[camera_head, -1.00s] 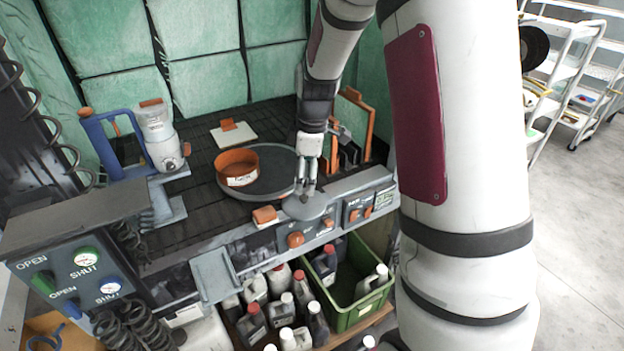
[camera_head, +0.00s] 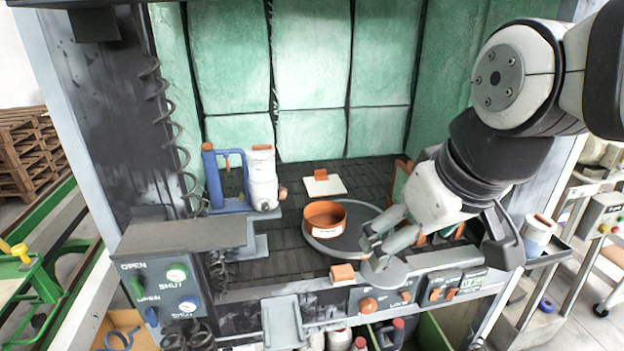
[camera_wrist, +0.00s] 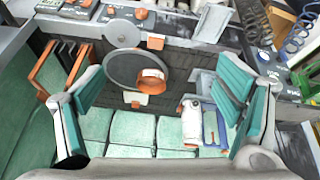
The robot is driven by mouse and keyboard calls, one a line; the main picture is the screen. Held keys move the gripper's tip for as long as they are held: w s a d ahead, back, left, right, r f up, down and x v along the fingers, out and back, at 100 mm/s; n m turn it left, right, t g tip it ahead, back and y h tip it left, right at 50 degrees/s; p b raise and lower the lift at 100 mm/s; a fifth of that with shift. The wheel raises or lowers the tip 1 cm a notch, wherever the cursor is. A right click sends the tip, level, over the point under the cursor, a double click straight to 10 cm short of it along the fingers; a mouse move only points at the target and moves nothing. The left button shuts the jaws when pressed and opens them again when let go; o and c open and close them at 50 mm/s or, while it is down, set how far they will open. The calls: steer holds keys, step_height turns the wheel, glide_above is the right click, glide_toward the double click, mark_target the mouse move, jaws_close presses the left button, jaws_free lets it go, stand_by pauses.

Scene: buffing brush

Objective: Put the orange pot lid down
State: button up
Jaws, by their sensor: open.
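The orange pot (camera_head: 324,221) stands upright and open-topped on a dark round plate (camera_head: 354,243); both also show in the wrist view. A grey round disc (camera_head: 392,273), perhaps the lid, lies at the bench's front ledge; it also shows in the wrist view (camera_wrist: 123,34). I cannot tell for sure which piece is the orange pot lid. A pale square plate with an orange knob (camera_head: 323,184) lies behind the pot.
A white and blue device (camera_head: 262,180) stands left of the pot. Orange frames (camera_head: 402,168) stand at the right, partly behind my arm. An orange block (camera_head: 343,273) and control knobs (camera_head: 368,305) line the front edge. Bottles and a green crate (camera_head: 432,332) sit below.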

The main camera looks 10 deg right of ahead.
steer(key=shift+m+t, duration=0.3)
steer(key=shift+m, duration=0.6)
steer(key=s, duration=0.4)
steer(key=shift+s+a+r, duration=0.15)
steer(key=shift+s+a, duration=0.05)
steer(key=shift+a, duration=0.15)
steer(key=shift+d, duration=0.1)
